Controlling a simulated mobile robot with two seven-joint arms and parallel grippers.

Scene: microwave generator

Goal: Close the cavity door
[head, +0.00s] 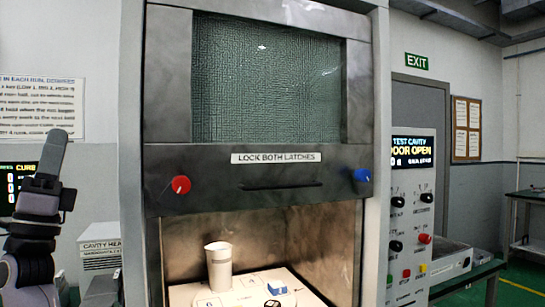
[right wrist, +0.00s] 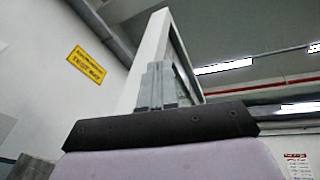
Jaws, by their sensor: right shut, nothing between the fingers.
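The cavity door (head: 268,75) is a grey metal sliding panel with a dark mesh window, raised in the head view. Its lower rail carries a dark handle slot (head: 281,186), a red knob (head: 180,184) at the left and a blue knob (head: 361,175) at the right. The cavity (head: 308,237) below is open.
A control panel (head: 412,215) at the right reads "DOOR OPEN". A green bench (head: 470,277) stands behind it.

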